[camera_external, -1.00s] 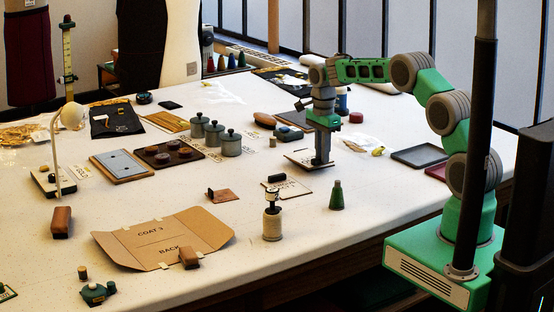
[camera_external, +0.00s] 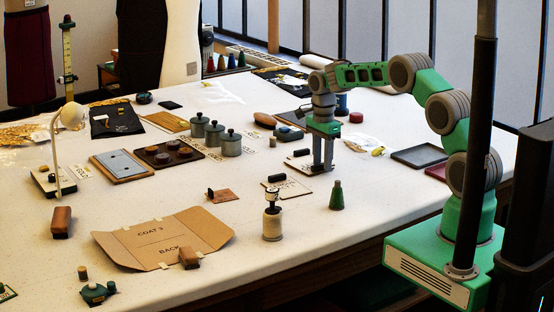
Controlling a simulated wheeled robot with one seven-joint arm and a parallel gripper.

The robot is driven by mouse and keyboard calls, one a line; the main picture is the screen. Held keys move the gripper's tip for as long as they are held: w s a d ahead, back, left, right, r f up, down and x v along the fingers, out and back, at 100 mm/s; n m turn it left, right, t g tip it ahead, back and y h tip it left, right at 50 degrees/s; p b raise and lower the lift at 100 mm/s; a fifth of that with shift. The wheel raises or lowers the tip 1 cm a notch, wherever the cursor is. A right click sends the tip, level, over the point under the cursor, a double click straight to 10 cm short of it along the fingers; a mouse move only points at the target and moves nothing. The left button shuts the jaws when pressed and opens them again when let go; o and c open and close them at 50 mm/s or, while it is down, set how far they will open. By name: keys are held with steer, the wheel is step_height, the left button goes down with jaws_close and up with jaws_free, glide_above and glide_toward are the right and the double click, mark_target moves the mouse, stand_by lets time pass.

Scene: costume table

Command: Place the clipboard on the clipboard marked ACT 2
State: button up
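One small clipboard (camera_external: 299,165) with a pale sheet and black clip lies on the table right of the grey canisters. A second clipboard (camera_external: 292,189) with a black clip lies nearer the camera; its dark lettering is too small to read surely. I cannot tell which is marked ACT 2. My gripper (camera_external: 323,168) points straight down at the right end of the farther clipboard. Its two fingers show a narrow gap with nothing visible between them. The fingertips are low, near the board; whether they touch it is unclear.
A spool-like stand (camera_external: 272,222) and a green cone-shaped bottle (camera_external: 336,196) stand in front of the clipboards. A small brown block piece (camera_external: 221,195) lies left. Grey canisters (camera_external: 231,145) stand behind left. A dark tray (camera_external: 419,156) lies right. Table is clear around the bottle.

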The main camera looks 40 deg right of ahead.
step_height(320, 180, up, 12)
steer(key=r+b, duration=0.1)
steer(key=b, duration=0.1)
steer(key=s+r+n+t, duration=0.1)
steer(key=s+r+n, duration=0.45)
steer(key=s, duration=0.25)
steer(key=s+f+n+t, duration=0.1)
steer(key=s+f+n, duration=0.2)
steer(key=s+n, duration=0.3)
steer(key=s+f+n+t, duration=0.2)
steer(key=s+n, duration=0.4)
steer(key=s, duration=1)
steer(key=shift+s+f+n, duration=0.2)
steer(key=shift+f+n, duration=0.15)
steer(key=shift+f, duration=0.45)
